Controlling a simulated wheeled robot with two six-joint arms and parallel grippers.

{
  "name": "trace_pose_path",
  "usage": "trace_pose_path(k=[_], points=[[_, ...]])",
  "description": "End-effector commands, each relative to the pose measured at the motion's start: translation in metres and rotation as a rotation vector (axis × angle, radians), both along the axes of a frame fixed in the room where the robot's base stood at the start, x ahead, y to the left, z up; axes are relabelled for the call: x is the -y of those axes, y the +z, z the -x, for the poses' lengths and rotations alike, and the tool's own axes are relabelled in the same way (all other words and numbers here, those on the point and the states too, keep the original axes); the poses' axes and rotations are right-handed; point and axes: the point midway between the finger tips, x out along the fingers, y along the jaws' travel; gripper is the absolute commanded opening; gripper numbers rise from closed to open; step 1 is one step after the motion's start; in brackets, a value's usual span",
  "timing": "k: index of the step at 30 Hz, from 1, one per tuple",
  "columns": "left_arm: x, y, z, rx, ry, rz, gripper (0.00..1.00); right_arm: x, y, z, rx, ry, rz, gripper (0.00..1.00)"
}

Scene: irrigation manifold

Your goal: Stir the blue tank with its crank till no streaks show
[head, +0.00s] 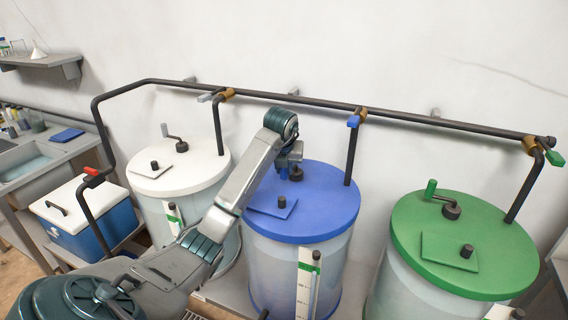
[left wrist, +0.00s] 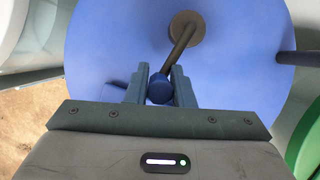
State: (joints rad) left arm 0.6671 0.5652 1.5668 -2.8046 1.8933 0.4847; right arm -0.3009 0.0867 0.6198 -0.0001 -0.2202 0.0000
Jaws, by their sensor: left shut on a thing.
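The blue tank (head: 343,208) stands in the middle, with a blue lid and a pale see-through wall. Its crank hub (head: 296,174) is on the lid, close under my left gripper (head: 291,160). In the left wrist view the crank (left wrist: 181,50) runs from the dark hub to a blue knob (left wrist: 159,91). My left gripper (left wrist: 159,80) is shut on this knob, one finger on each side. Most of the crank is hidden by the gripper in the head view. I cannot make out streaks in the tank. My right gripper is not in view.
A white-lidded tank (head: 200,165) stands left and a green-lidded tank (head: 480,225) right, each with its own crank. A dark pipe (head: 290,98) with valves runs along the wall, with branches down to the lids. A blue-and-white cooler (head: 85,220) stands far left.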

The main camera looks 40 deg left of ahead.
Motion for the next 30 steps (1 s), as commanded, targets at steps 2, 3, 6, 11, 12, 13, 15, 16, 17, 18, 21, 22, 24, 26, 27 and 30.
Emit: trace_pose_path(k=[2, 3, 6, 11, 12, 13, 15, 16, 17, 18, 21, 22, 24, 26, 27, 30], points=[[0.000, 0.000, 0.001, -0.005, 0.034, 0.002, 0.00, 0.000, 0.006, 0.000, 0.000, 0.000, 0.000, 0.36], [0.000, 0.000, 0.001, -0.005, 0.048, 0.002, 0.00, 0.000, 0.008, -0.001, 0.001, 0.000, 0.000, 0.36], [0.000, -0.001, 0.001, -0.005, 0.076, 0.003, 0.00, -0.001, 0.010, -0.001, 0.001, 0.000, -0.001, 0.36], [0.000, -0.002, 0.001, -0.006, 0.100, 0.002, 0.00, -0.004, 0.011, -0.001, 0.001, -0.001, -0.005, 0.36], [0.000, -0.002, 0.001, -0.006, 0.103, 0.002, 0.00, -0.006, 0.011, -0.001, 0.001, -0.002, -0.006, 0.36], [-0.001, -0.003, 0.001, -0.006, 0.105, 0.002, 0.00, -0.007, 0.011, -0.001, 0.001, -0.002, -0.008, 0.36], [0.000, -0.003, 0.001, -0.007, 0.106, 0.003, 0.00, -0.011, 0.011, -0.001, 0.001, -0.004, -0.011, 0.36], [0.000, -0.003, 0.001, -0.006, 0.107, 0.003, 0.00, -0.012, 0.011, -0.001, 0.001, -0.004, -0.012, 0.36], [0.000, -0.003, 0.001, -0.007, 0.107, 0.003, 0.00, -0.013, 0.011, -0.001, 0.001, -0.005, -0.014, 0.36], [-0.001, -0.003, 0.001, -0.007, 0.106, 0.002, 0.00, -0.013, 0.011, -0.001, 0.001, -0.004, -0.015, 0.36], [0.000, -0.004, 0.001, -0.008, 0.106, 0.003, 0.00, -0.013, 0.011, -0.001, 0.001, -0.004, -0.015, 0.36], [0.000, -0.004, 0.002, -0.008, 0.106, 0.003, 0.00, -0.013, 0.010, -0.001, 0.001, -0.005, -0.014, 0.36], [0.000, -0.004, 0.002, -0.008, 0.106, 0.003, 0.27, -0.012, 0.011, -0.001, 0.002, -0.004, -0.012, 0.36], [0.000, -0.004, 0.002, -0.008, 0.105, 0.002, 0.39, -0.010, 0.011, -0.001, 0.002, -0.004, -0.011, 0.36], [0.000, -0.004, 0.001, -0.008, 0.105, 0.003, 0.43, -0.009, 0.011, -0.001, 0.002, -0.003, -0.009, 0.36], [0.000, -0.003, 0.001, -0.006, 0.104, 0.003, 0.43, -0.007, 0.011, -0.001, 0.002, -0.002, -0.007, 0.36]])
